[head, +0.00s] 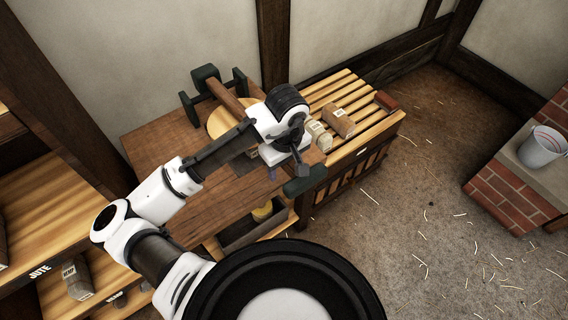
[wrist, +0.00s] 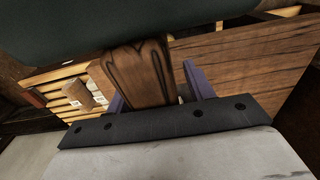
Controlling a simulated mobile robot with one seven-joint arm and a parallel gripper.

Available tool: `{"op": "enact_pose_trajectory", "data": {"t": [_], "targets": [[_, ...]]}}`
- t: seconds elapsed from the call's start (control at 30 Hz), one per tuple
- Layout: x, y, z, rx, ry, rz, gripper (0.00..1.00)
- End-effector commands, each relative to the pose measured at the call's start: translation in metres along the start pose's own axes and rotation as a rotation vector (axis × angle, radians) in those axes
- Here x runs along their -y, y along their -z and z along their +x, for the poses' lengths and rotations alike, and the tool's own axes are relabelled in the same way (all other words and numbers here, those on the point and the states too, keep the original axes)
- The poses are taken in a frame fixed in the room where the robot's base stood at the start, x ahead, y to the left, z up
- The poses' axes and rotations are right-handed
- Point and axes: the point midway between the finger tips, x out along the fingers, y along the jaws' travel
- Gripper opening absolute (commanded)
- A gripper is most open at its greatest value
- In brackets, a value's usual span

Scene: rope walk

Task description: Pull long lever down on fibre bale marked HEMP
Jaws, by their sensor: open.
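A long wooden lever (head: 228,100) runs from dark green blocks at the back of the workbench (head: 165,145) towards the front right, partly hidden under my arm. A dark green end piece (head: 303,180) shows near my gripper (head: 275,172). In the wrist view, a carved wooden piece (wrist: 140,75), seemingly the lever, stands between the open purple fingers of my gripper (wrist: 157,90). A dark green block (wrist: 150,20) crosses the top. Whether the fingers touch the wood I cannot tell. A bale labelled HEMP (head: 75,282) lies on the left shelf. Any bale under the lever is hidden.
Brown bales (head: 336,121) lie on a slatted rack (head: 350,95) right of the bench. A brick ledge (head: 515,190) with a white bucket (head: 541,147) stands at the far right. The straw-strewn floor (head: 430,230) between is clear. A shelf (head: 60,180) borders the left.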

Motion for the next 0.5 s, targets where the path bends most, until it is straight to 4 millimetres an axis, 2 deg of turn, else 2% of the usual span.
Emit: {"op": "enact_pose_trajectory", "data": {"t": [0.17, 0.27, 0.5], "targets": [[-0.001, 0.000, -0.008, -0.002, -0.001, 0.000, 0.53], [-0.001, 0.000, -0.024, -0.002, -0.002, 0.001, 0.53], [0.000, 0.001, -0.081, -0.006, 0.000, 0.002, 0.53]]}}
